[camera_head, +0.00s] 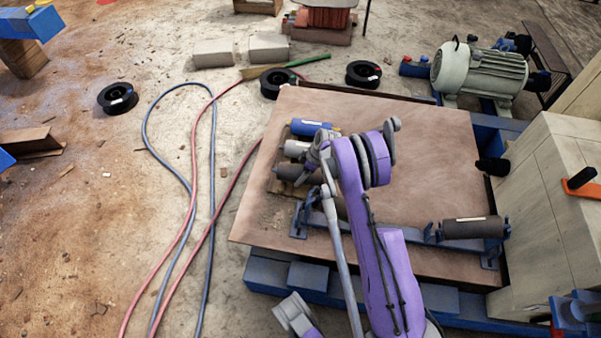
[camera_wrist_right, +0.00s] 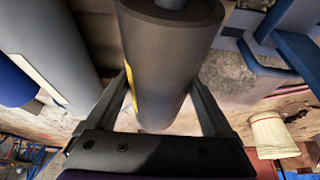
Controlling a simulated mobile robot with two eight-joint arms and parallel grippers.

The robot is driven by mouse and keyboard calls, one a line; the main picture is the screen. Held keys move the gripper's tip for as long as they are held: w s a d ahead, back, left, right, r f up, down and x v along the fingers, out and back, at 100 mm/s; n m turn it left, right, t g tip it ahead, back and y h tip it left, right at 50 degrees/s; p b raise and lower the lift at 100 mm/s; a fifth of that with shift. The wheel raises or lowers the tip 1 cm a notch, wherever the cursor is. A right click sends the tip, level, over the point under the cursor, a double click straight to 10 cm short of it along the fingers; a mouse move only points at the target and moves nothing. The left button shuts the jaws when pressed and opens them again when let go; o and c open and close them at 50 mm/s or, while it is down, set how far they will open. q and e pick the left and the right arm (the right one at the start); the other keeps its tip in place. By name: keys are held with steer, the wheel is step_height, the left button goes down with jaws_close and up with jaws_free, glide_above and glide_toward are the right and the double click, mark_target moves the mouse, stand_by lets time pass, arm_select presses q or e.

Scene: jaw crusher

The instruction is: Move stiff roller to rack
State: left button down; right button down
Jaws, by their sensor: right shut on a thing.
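My right gripper (camera_head: 318,168) is shut on a dark grey roller (camera_head: 290,173) beside the grey and blue rollers. The right wrist view shows this roller (camera_wrist_right: 170,65) between both fingers, with a yellow mark on its side. I cannot tell whether it is lifted off its wooden holder (camera_head: 275,187). A pale grey roller (camera_head: 296,149) and a blue roller (camera_head: 312,128) lie just beyond it. A blue-bracketed rack (camera_head: 433,232) stands on the brown board, with a dark roller (camera_head: 474,228) at its right end. My right arm hides the rack's middle.
The brown board (camera_head: 430,135) has bare room beyond the rack. A wooden crate-like block (camera_head: 560,180) stands at its right edge, and a motor (camera_head: 480,72) is behind. Hoses (camera_head: 212,190) lie on the floor to the left.

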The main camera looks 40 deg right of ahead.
steer(key=shift+f+b, duration=0.5)
steer(key=shift+f, duration=0.25)
jaws_free()
steer(key=p+v, duration=0.3)
steer(key=v, duration=0.8)
